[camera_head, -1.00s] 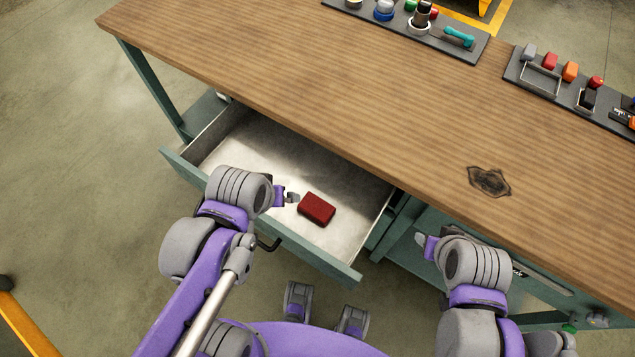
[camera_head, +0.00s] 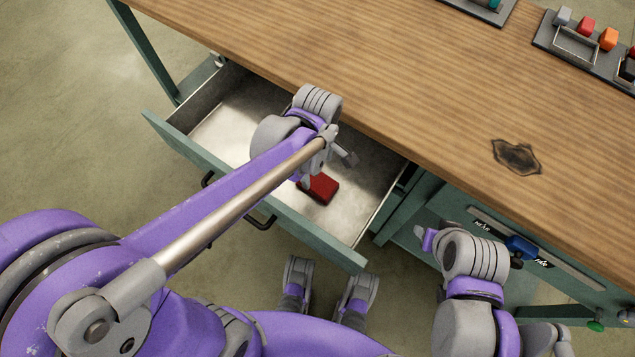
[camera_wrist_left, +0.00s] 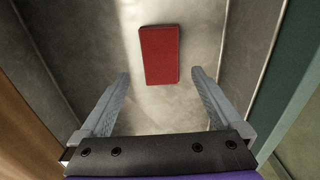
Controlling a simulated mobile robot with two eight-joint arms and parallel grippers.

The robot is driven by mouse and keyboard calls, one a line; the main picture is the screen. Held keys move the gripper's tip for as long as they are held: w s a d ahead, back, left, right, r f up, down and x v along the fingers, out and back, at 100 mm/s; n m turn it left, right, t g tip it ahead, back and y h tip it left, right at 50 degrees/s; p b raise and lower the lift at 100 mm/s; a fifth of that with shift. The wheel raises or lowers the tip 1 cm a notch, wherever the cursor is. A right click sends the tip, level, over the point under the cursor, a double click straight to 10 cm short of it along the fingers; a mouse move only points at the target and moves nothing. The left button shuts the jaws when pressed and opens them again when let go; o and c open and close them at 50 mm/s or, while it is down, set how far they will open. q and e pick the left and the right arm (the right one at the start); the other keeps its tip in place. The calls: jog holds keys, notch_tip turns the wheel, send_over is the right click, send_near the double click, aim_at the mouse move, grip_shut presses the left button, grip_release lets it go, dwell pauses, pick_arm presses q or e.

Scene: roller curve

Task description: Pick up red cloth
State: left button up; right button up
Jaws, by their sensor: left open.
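The red cloth (camera_head: 320,188) is a small folded block lying flat on the metal floor of the open drawer (camera_head: 222,131). In the left wrist view the cloth (camera_wrist_left: 159,55) lies beyond the fingertips, roughly centred between them. My left gripper (camera_head: 328,168) is over the drawer, just above the cloth, partly hidden by its own wrist. It also shows in the left wrist view (camera_wrist_left: 160,76), with its fingers wide apart and nothing between them. My right gripper (camera_head: 427,240) is at the right, in front of the bench; its fingers are too small to tell.
The wooden bench top (camera_head: 400,80) overhangs the back of the drawer. The drawer front (camera_head: 200,160) and side walls stand around the cloth. A dark stained patch (camera_head: 515,155) marks the bench top.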

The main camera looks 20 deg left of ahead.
aim_at(316, 181)
pick_arm(q)
jog(key=f+b, duration=0.1)
jog(key=f, duration=0.5)
jog(key=shift+a+f+b, duration=0.2)
jog(key=shift+f+b, duration=0.15)
jog(key=c, duration=1.2)
notch_tip(316, 181, up, 10)
jog(key=p, duration=0.2)
jog(key=shift+p, duration=0.3)
